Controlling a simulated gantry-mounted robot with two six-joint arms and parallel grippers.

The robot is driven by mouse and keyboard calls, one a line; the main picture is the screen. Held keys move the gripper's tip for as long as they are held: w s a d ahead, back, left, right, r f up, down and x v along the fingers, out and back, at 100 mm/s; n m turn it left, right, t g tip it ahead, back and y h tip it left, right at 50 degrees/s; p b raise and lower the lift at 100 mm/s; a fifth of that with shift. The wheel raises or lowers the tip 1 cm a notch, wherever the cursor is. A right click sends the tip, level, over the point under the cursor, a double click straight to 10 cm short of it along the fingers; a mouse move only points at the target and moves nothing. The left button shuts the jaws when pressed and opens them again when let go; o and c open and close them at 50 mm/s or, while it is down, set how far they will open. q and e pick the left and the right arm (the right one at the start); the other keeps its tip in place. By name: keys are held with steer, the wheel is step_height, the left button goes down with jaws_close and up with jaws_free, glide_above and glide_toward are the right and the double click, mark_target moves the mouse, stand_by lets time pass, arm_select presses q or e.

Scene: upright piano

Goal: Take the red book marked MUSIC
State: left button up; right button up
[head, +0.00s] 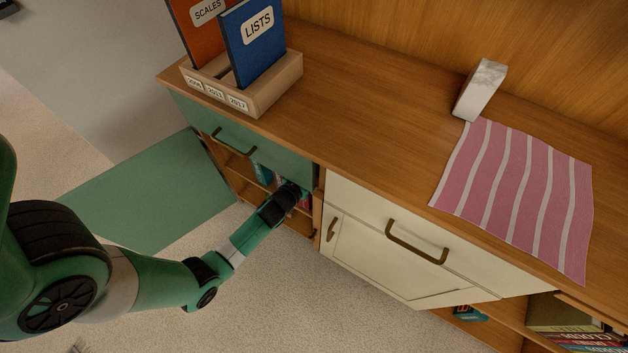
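My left arm reaches in from the left to the open shelf below the green drawer (240,135). Its gripper (292,194) is at the right end of that shelf, small and dark, and its fingers are not clear enough to tell open from shut. A small reddish sliver (307,201) shows right beside the gripper. It may be a book's edge, but no MUSIC marking can be read on it. A teal book (262,172) stands on the same shelf, left of the gripper. My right gripper is out of view.
On the wooden top (350,110) stand a holder (262,100) with an orange SCALES folder (195,35) and a blue LISTS folder (255,42), a pale block (480,90) and a pink striped cloth (520,195). A cream drawer (365,215) is closed. Books (585,338) lie stacked lower right.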

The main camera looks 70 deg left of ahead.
arm_select(q)
jaws_close()
steer(key=shift+r, duration=0.25)
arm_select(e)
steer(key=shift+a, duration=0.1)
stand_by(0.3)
